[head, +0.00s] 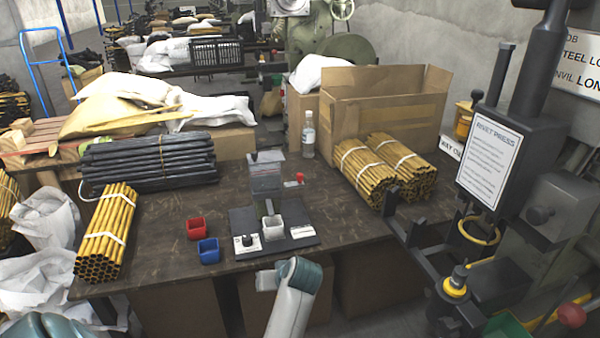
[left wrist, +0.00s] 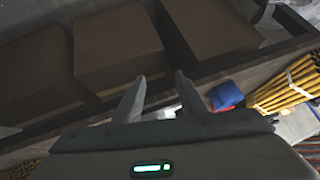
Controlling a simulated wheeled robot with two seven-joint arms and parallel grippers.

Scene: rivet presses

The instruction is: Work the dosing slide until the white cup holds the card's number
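In the head view the dosing device stands mid-table on a dark base (head: 244,219), with a clear hopper (head: 266,178) on top. A red knob (head: 300,177) sticks out at its right. The white cup (head: 273,228) is on the base below the hopper; its contents are too small to tell. A small white card (head: 302,231) lies right of the cup, its number unreadable. A white block with a black knob (head: 247,241) is at the base's left. My left gripper (left wrist: 158,88) is open and empty in the left wrist view, near the table's front edge. No right gripper fingers show.
A red cup (head: 195,228) and a blue cup (head: 208,250) stand left of the device; the blue one also shows in the wrist view (left wrist: 226,96). Bundles of yellow tubes (head: 106,232) and black bars (head: 150,163) lie left. A rivet press (head: 505,150) stands right.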

